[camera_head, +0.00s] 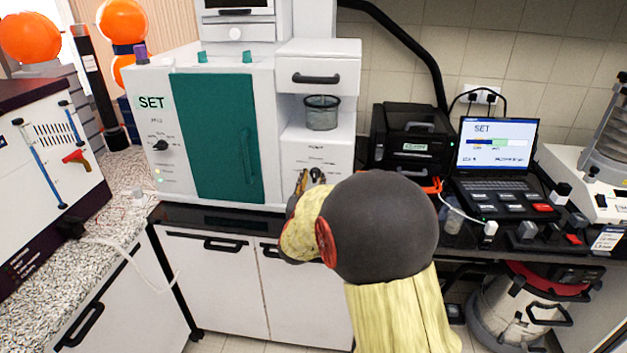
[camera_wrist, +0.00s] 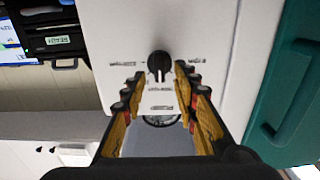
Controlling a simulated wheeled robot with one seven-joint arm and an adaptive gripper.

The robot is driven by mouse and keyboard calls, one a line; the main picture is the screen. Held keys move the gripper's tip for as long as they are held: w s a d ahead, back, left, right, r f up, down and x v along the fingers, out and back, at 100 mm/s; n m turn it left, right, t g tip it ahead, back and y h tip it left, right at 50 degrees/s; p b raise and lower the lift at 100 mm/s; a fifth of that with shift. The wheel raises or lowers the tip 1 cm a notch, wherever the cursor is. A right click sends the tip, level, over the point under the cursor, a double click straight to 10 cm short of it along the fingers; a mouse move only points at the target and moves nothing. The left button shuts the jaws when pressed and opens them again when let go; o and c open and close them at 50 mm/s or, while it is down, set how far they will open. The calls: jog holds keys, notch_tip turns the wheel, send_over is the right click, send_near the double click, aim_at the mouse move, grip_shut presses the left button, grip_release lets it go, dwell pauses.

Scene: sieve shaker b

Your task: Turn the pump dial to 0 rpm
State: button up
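The black pump dial (camera_wrist: 159,65) sits on the white front panel (camera_wrist: 120,25) of the machine, with small unreadable labels at its left, right and below it in the wrist view. My gripper (camera_wrist: 160,82) is open, its two yellow-and-black fingers on either side of the dial's lower part. A gap shows between each fingertip and the dial; depth is hard to judge. In the head view my gripper (camera_head: 309,181) is at the panel below the glass beaker (camera_head: 321,112), and my arm hides part of that area. The dial's exact setting is unreadable.
A second black dial (camera_head: 160,145) is on the left panel marked SET. A teal door (camera_head: 215,140) with a handle lies left of my gripper. A black printer (camera_head: 408,140) and a laptop (camera_head: 497,146) stand on the right. A drawer (camera_head: 318,76) is above the beaker.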

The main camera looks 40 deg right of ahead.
jog(key=shift+x, duration=1.05)
jog(key=shift+c, duration=1.4)
grip_shut()
